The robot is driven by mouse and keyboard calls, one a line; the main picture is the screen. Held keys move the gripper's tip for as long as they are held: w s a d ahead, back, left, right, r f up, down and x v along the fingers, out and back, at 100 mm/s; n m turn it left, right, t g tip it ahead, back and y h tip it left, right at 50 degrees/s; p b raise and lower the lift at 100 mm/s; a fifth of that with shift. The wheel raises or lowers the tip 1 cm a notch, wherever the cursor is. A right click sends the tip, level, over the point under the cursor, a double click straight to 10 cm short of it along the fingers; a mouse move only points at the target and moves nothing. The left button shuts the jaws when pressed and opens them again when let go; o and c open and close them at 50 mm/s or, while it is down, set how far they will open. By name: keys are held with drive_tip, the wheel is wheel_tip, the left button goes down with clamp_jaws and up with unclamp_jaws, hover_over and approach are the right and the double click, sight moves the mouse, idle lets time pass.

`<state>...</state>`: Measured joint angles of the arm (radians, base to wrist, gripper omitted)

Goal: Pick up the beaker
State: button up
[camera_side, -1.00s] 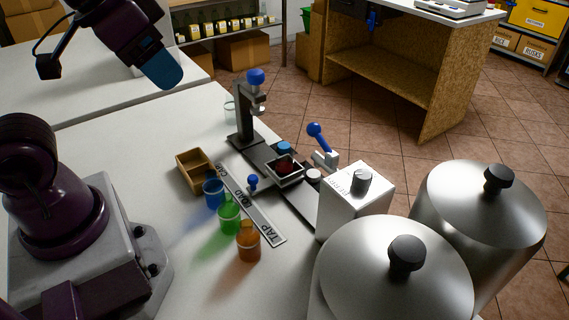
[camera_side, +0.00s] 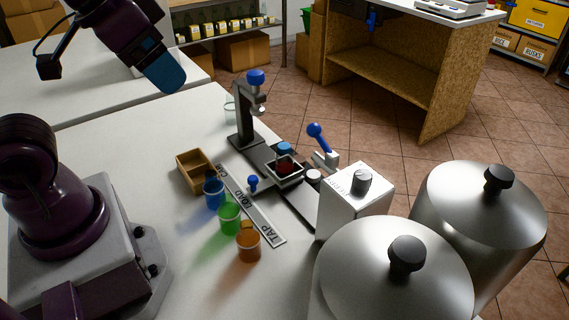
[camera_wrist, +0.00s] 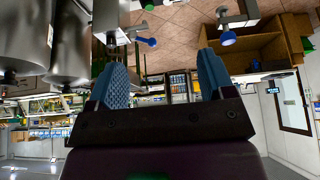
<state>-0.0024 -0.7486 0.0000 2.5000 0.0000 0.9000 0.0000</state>
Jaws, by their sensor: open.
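Several small beakers stand upright on the white table in the side view: a blue beaker (camera_side: 214,195), a green beaker (camera_side: 230,219) and an orange beaker (camera_side: 248,245) in a row, and a clear beaker (camera_side: 231,112) farther back by the press stand. Which one the task means, I cannot tell. My gripper (camera_side: 168,75) is high over the back left of the table, apart from all of them. In the wrist view my gripper (camera_wrist: 163,82) shows two blue fingers spread wide with nothing between them.
A wooden tray (camera_side: 182,172), a labelled strip (camera_side: 262,220) and a press stand (camera_side: 243,120) with blue knobs sit by the beakers. A white box (camera_side: 350,205) and two large metal canisters (camera_side: 385,275), (camera_side: 490,215) stand front right. The table's back left is clear.

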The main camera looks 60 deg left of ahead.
drive_tip(key=w+a+f+g, duration=0.1)
drive_tip(key=w+f+g, duration=0.2)
drive_tip(key=w+f, duration=0.15)
drive_tip(key=m+g, duration=0.3)
drive_tip(key=m, duration=2.2)
hover_over(284, 163)
drive_tip(key=w+a, duration=0.1)
wheel_tip(284, 163, down, 13)
wheel_tip(284, 163, down, 12)
drive_tip(key=shift+a+r, duration=0.15)
drive_tip(key=c, duration=1)
